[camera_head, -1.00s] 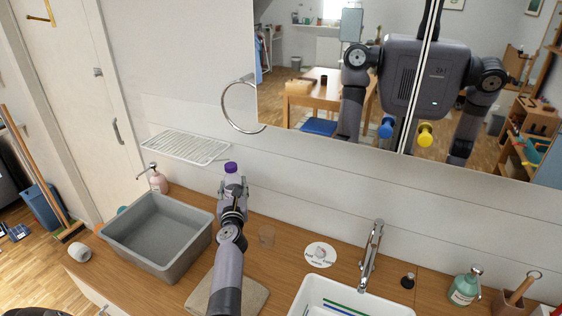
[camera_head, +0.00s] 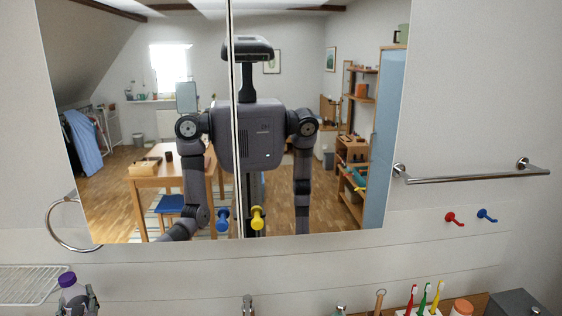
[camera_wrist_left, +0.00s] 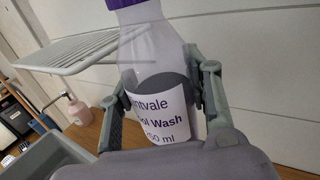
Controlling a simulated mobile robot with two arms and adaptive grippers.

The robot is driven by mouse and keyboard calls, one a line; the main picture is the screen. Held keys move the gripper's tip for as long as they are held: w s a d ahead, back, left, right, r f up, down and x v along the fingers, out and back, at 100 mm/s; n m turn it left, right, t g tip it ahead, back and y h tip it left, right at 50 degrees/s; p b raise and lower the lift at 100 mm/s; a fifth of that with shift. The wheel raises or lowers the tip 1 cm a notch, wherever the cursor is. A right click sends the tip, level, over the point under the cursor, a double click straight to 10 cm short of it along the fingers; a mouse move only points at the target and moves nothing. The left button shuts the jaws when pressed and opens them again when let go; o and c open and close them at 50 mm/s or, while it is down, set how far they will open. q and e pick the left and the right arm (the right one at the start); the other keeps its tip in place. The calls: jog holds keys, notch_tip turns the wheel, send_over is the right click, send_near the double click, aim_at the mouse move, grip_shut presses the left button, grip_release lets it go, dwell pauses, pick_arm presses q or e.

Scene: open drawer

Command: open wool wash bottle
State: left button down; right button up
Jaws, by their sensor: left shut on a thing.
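In the head view the bottle (camera_head: 70,293) and left gripper (camera_head: 78,302) show at the bottom left corner. The purple cap (camera_head: 67,279) is on the bottle. My right gripper is not directly in view.
A wire rack (camera_head: 30,285) is on the wall behind the bottle. The mirror cabinet (camera_head: 330,215) has blue and yellow knobs. A grey basin (camera_wrist_left: 50,160) and a pump bottle (camera_wrist_left: 75,108) show in the wrist view. Toothbrushes (camera_head: 423,300) and a tap (camera_head: 248,306) stand along the bottom.

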pick_arm(q)
jog(key=s+d+f+m+t+h+b, duration=0.1)
jog(key=s+d+m+h+b, duration=0.1)
jog(key=s+d, duration=0.6)
jog(key=s+d+f+m+t+h+b, duration=0.1)
jog(key=s+d+h+b, duration=0.4)
jog(key=d, duration=0.9)
jog(key=s+d+f+m+t+h+b, duration=0.1)
jog(key=s+d+f+m+h+b, duration=0.1)
jog(key=s+d, duration=0.8)
jog(key=shift+s+d+f+m+t+h+b, duration=0.35)
jog(key=shift+d+m+h+b, duration=0.45)
jog(key=shift+m, duration=0.4)
jog(key=shift+a+r, duration=0.1)
